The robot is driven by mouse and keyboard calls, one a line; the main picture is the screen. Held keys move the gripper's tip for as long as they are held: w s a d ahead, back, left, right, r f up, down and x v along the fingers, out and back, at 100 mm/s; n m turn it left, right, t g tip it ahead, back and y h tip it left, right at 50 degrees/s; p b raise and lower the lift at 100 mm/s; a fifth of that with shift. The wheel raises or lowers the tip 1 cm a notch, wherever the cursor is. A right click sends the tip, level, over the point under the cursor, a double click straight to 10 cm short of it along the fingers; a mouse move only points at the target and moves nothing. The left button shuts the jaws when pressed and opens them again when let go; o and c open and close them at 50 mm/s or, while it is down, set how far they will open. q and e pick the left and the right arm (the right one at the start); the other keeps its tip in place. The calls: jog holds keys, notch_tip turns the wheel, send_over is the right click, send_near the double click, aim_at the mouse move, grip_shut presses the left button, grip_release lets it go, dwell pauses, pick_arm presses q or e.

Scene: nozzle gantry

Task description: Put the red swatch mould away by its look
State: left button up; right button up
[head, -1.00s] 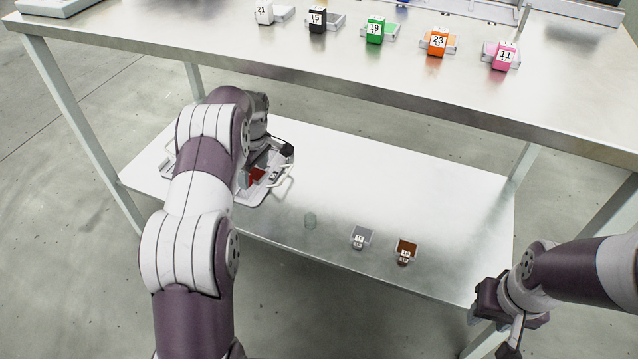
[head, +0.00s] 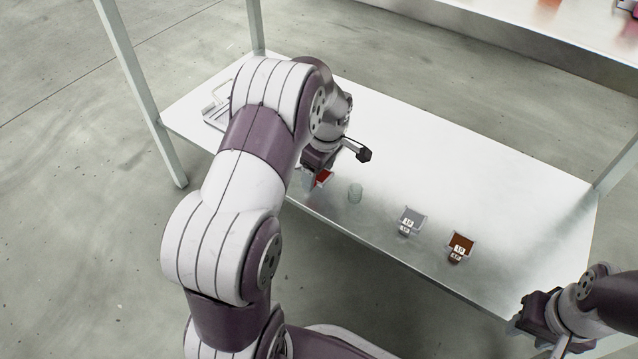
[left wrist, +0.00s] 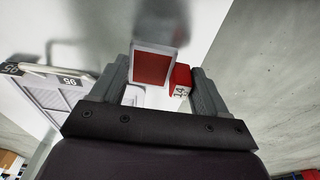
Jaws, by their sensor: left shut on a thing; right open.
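The red swatch mould (head: 323,178) is a small pale-framed block with a red face and a red numbered tab. A grey mould (head: 411,218) and a brown mould (head: 461,244) stand in a row along the shelf front. My right gripper (head: 545,327) is open at the lower right.
The lower shelf (head: 480,160) is bare behind the row and to the right. A handled tray (head: 214,112) lies at the shelf's left end, partly hidden by my arm. The upper table (head: 560,50) overhangs at top right.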

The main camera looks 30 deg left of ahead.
aim_at(319, 177)
pick_arm(q)
notch_tip(319, 177, down, 3)
jog(key=shift+b, duration=0.7)
jog(key=shift+r, duration=0.2)
jog(key=o, duration=1.2)
jog(key=shift+f, duration=0.1)
jog(key=shift+c, duration=0.2)
notch_tip(319, 177, up, 12)
jog(key=d+p, duration=0.2)
jog(key=p, duration=0.5)
jog(key=s+d+m+h, duration=0.1)
jog(key=s+d+m, duration=0.4)
jog(key=s+m, duration=0.3)
jog(key=s+d+r+m+t, duration=0.1)
jog(key=s+d+m, duration=0.4)
jog(key=s+m, duration=0.3)
jog(key=shift+s+r+m+h, duration=0.25)
jog(key=shift+s+m+h, duration=0.15)
jog(key=shift+m, duration=0.3)
pick_arm(e)
notch_tip(319, 177, up, 5)
jog(key=shift+f, duration=0.2)
